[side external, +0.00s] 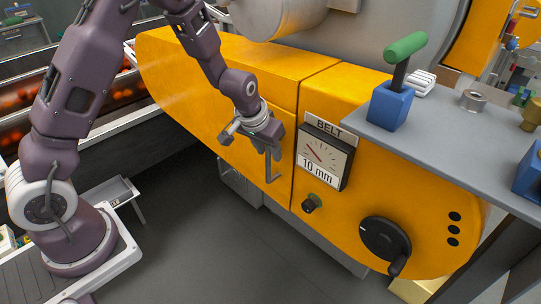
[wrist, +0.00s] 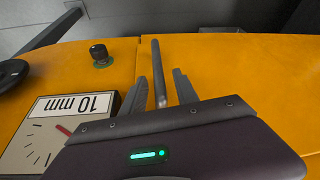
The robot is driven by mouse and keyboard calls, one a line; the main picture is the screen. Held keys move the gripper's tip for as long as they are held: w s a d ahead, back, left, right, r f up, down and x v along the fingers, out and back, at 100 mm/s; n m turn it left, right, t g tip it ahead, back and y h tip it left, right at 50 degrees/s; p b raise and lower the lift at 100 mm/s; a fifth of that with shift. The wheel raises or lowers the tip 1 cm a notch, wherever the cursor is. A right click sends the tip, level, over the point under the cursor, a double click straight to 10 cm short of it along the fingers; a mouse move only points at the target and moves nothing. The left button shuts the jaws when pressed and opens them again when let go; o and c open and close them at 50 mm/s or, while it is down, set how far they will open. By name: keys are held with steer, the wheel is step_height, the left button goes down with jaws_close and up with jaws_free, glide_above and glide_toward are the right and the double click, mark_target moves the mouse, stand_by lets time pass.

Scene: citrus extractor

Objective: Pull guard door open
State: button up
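The guard door (side external: 215,95) is the large yellow panel left of a vertical seam in the side external view. It looks flush with the yellow panel beside it. It also shows in the wrist view (wrist: 240,75), right of the seam. A grey bar handle (side external: 271,172) stands on the door near the seam. My gripper (side external: 267,150) is at the handle. In the wrist view, the handle (wrist: 156,60) lies between the two spread fingers of my gripper (wrist: 160,78), with a gap visible on each side.
Right of the seam are a BELT gauge (side external: 323,156) reading 10 mm, a small black knob (side external: 310,203) and a large black rotary knob (side external: 385,239). A grey shelf (side external: 445,110) carries a blue block with a green-handled lever (side external: 390,105). Dark floor (side external: 220,250) lies open before the door.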

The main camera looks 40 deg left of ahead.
steer(key=shift+x, duration=1.55)
jaws_close()
